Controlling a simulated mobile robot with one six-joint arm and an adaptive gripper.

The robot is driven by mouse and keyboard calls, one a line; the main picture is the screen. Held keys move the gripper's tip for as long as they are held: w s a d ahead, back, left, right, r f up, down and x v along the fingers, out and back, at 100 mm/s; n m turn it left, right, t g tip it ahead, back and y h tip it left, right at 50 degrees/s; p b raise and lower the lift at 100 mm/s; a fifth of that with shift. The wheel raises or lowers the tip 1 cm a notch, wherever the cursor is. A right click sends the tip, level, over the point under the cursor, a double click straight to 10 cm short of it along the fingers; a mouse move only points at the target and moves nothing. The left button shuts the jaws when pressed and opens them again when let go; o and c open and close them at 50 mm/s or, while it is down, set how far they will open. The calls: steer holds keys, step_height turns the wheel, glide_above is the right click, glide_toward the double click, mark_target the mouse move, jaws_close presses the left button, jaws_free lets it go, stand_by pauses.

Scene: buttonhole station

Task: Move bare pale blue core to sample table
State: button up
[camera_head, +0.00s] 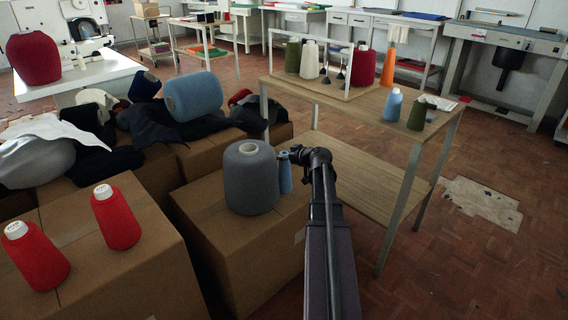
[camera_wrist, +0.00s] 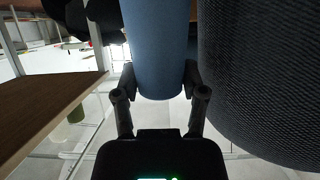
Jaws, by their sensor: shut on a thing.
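A slim pale blue core (camera_head: 285,174) stands upright just right of a big grey yarn cone (camera_head: 250,182), over the cardboard box. My gripper (camera_head: 296,155) is at its upper part, and the fingers are partly hidden in the head view. In the wrist view the blue core (camera_wrist: 157,45) sits between both fingers of my gripper (camera_wrist: 158,82), which are shut on it. Whether its base touches the box is unclear. A wooden table (camera_head: 350,108), perhaps the sample table, stands to the right, with another pale blue cone (camera_head: 393,105) on it.
The grey cone (camera_wrist: 265,80) is very close beside the core. The table also bears a dark green cone (camera_head: 417,114) and a rack (camera_head: 346,92) with several cones. Its near left top is clear. Red cones (camera_head: 117,218) stand on the left box.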

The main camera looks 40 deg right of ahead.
steer(key=shift+r, duration=0.1)
step_height(320, 180, up, 4)
steer(key=p, duration=0.4)
steer(key=s+d, duration=0.3)
steer(key=s, duration=0.4)
steer(key=s+d, duration=0.3)
steer(key=s, duration=0.4)
steer(key=shift+s+d+r+p, duration=0.3)
steer(key=shift+d+r+p, duration=0.05)
steer(key=shift+r+p, duration=0.1)
